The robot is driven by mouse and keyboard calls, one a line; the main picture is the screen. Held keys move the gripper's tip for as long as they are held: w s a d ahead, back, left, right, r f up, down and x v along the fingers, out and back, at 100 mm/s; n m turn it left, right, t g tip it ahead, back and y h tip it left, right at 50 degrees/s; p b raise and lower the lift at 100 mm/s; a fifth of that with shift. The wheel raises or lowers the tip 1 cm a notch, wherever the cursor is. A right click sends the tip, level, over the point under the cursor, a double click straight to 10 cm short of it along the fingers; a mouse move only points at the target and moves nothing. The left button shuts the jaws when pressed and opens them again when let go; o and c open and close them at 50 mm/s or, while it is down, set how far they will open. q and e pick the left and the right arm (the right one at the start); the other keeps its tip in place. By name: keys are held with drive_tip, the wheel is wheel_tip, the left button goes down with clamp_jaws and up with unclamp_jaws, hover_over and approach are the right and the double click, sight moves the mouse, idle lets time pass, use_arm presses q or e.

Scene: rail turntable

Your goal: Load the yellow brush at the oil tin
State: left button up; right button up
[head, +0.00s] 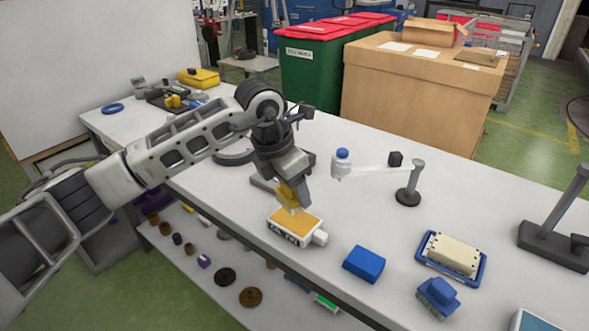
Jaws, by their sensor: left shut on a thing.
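The yellow brush (287,193) is held upright in my left gripper (290,182), which is shut on it. Its pale bristles point down at the oil tin (288,240), a white box with an orange-yellow top and dark lettering on its front. The bristle tips are at the far part of the tin's top; I cannot tell whether they touch it or hover just above. The gripper hides part of the brush. My right gripper is not in view.
A blue block (364,264), a blue brush-like piece (438,297) and a blue tray (428,257) with a cream block lie to the right. A blue-capped bottle (342,165) is beside an arm on a stand (409,190). A dark stand (552,246) is far right.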

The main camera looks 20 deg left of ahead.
sight(295, 198)
use_arm(q)
drive_tip(key=n, duration=0.1)
drive_tip(key=w+n, duration=0.1)
drive_tip(key=shift+w+r+n+y, duration=0.15)
drive_tip(key=shift+r+n+y, duration=0.25)
drive_tip(key=shift+w+f+n+t, duration=0.1)
drive_tip(key=shift+w+n+t, duration=0.05)
drive_tip(key=shift+n+t, duration=0.15)
drive_tip(key=shift+f+b, duration=0.5)
drive_tip(key=shift+f, duration=0.45)
wheel_tip(295, 198, down, 3)
drive_tip(key=shift+f+b, duration=0.15)
drive_tip(key=shift+b, duration=0.75)
drive_tip(key=shift+f, duration=0.3)
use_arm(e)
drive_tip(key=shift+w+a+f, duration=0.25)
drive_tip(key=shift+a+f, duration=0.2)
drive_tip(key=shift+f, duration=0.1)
use_arm(q)
drive_tip(key=shift+f+b, duration=0.55)
drive_tip(key=shift+b, duration=0.1)
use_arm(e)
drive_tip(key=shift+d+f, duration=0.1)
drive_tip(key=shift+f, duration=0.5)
use_arm(q)
drive_tip(key=shift+r+p, duration=2)
drive_tip(key=shift+r, duration=1.6)
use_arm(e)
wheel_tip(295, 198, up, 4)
